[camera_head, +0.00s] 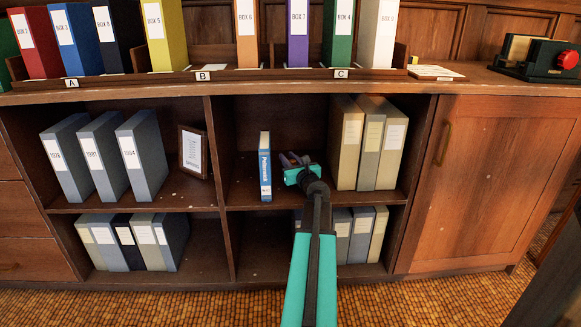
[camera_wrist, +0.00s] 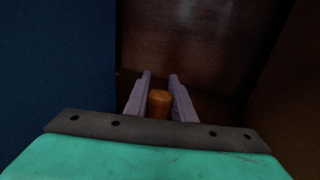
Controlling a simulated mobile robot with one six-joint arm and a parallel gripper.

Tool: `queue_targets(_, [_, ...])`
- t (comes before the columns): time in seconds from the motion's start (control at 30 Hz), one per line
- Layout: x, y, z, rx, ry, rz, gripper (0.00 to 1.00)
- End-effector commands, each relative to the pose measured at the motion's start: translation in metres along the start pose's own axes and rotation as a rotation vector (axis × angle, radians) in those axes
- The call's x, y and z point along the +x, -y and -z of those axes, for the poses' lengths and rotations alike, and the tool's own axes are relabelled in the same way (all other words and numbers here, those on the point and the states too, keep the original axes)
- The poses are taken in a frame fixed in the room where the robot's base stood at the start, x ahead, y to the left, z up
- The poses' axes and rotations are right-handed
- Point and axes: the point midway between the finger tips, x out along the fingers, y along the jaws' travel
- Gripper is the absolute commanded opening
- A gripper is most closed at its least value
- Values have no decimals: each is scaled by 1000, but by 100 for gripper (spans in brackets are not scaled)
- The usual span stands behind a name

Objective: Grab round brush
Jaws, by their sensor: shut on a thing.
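My gripper (camera_head: 290,160) reaches into the middle upper compartment of the shelf, just right of a blue book. In the wrist view my gripper (camera_wrist: 159,82) has its two grey fingers on either side of a short orange-brown rounded thing, which looks like the round brush (camera_wrist: 159,103). The fingers are shut on it. Only its rounded end shows between the fingers; the rest is hidden. In the head view the brush cannot be made out clearly behind my gripper.
The blue book (camera_head: 265,167) stands upright close to the left of my gripper. Grey and beige binders (camera_head: 347,145) stand to the right in the same compartment. A framed card (camera_head: 193,152) leans in the compartment to the left. The shelf board above limits the height.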

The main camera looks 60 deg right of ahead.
Motion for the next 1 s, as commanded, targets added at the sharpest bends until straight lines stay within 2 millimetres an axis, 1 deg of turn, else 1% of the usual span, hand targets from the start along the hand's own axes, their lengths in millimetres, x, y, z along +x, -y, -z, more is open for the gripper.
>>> queue_targets(0.17, [0,0,-6,0,1,0,0])
queue_targets(0.27, [0,0,-13,0,1,0,0])
queue_targets(0.47, [0,0,-36,0,1,0,0])
queue_targets(0.8, [0,0,-81,-1,1,0,0])
queue_targets(1.0, [0,0,-96,0,0,-1,0])
